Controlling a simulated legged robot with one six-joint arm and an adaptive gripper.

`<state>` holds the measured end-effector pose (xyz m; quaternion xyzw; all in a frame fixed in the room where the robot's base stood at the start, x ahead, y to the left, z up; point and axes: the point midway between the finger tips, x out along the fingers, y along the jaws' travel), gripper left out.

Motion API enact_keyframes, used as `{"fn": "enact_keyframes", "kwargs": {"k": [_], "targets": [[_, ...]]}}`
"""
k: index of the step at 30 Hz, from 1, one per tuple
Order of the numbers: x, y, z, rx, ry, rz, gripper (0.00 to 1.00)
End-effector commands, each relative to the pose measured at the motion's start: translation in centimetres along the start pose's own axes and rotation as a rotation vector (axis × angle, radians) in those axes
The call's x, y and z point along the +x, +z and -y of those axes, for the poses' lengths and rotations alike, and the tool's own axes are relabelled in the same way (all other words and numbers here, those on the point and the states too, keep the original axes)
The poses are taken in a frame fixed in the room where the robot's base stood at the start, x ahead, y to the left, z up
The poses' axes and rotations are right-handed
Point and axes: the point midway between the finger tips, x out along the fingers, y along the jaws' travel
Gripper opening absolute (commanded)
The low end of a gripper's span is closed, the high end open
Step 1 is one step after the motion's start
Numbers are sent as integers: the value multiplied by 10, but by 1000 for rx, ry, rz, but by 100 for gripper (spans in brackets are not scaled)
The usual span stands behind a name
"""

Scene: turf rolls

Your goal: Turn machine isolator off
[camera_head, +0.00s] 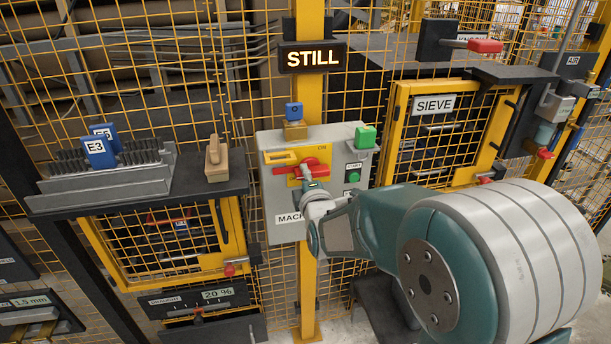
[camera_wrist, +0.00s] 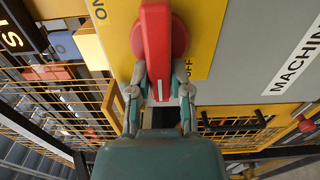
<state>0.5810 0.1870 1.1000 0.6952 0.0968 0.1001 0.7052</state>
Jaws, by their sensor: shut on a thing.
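The machine isolator is a red rotary handle (camera_wrist: 157,45) on a yellow plate (camera_wrist: 205,30), fixed to a grey box (camera_head: 275,215). In the wrist view, my gripper (camera_wrist: 159,88) is shut on the handle's lower end, one finger on each side. The OFF lettering is beside that end, just right of the fingers; ON is at the plate's upper left. In the head view, the red handle (camera_head: 284,170) shows as a roughly level bar, partly hidden by my gripper (camera_head: 312,188). The ON lettering there is above it. The exact handle angle is hard to tell.
A green START button (camera_head: 353,177) and a green block (camera_head: 365,136) are on the box's right. A blue padlock-like piece (camera_head: 294,112) is on top. A lit STILL sign (camera_head: 313,58) hangs above. Yellow mesh fencing (camera_head: 150,70) and the SIEVE door (camera_head: 440,130) flank the box.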

Motion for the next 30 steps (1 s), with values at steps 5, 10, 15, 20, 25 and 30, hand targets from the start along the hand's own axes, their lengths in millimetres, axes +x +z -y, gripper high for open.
{"fn": "enact_keyframes", "kwargs": {"k": [5, 10, 15, 20, 25, 30], "targets": [[0, -2, 3, -3, -7, -4, 0], [0, -1, 2, -2, -6, -3, 60], [0, -1, 2, -1, -4, -2, 60], [-2, 0, 1, 1, -3, -1, 60], [-22, 0, 0, 0, -2, -2, 60], [-58, -2, 1, -1, -3, -3, 60]]}}
